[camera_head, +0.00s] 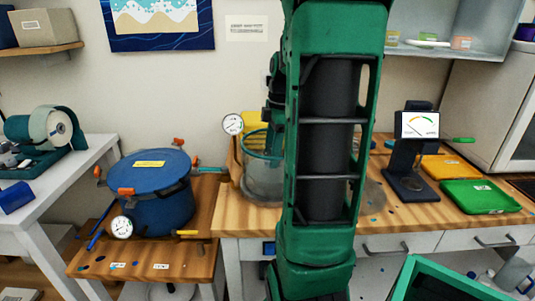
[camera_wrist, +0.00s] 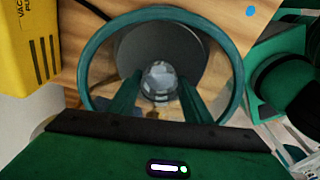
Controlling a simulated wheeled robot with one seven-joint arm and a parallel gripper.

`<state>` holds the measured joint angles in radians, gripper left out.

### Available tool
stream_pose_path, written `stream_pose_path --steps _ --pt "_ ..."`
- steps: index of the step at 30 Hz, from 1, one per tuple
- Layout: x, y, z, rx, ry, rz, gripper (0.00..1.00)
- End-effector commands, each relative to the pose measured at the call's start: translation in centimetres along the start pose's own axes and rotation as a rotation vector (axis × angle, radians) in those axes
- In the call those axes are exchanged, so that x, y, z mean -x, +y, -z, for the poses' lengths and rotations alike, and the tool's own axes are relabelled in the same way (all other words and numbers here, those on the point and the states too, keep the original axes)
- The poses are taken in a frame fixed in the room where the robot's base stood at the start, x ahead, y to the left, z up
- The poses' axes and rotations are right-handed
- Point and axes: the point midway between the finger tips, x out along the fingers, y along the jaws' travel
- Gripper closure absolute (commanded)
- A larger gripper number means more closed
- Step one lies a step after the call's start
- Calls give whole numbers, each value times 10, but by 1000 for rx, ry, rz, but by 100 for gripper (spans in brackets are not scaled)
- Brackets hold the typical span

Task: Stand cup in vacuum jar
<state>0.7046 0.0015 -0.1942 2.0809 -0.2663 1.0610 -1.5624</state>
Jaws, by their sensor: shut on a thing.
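The vacuum jar (camera_head: 262,180) is a clear vessel with a teal rim on the wooden bench, partly hidden behind my arm. In the wrist view I look down through its round teal rim (camera_wrist: 237,75) onto a dark grey disc (camera_wrist: 150,48) inside. My gripper (camera_wrist: 158,97) has its two green fingers shut on a small clear cup (camera_wrist: 158,80). The cup and fingertips appear within the rim's outline, over the disc. I cannot tell how deep the cup is or whether it touches the disc. My arm hides the gripper and cup in the head view.
A yellow vacuum pump (camera_wrist: 32,45) stands beside the jar. A gauge (camera_head: 232,124) rises at the jar's left. A blue pressure pot (camera_head: 150,190) stands on a lower bench at left. A dark meter stand (camera_head: 412,185) and green tray (camera_head: 480,196) are at right.

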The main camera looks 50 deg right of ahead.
Motion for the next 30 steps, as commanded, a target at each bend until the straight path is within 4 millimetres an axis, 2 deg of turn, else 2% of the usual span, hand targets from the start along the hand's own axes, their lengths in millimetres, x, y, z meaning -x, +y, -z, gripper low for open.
stream_pose_path --steps 14,15,17,26,30 --pt "-8 0 -1 0 0 1 81" --pt "-8 0 -1 0 0 0 45" --pt "-8 0 -1 0 0 0 33" --pt "-7 0 0 1 0 0 33" --pt "2 1 0 1 0 -2 33"
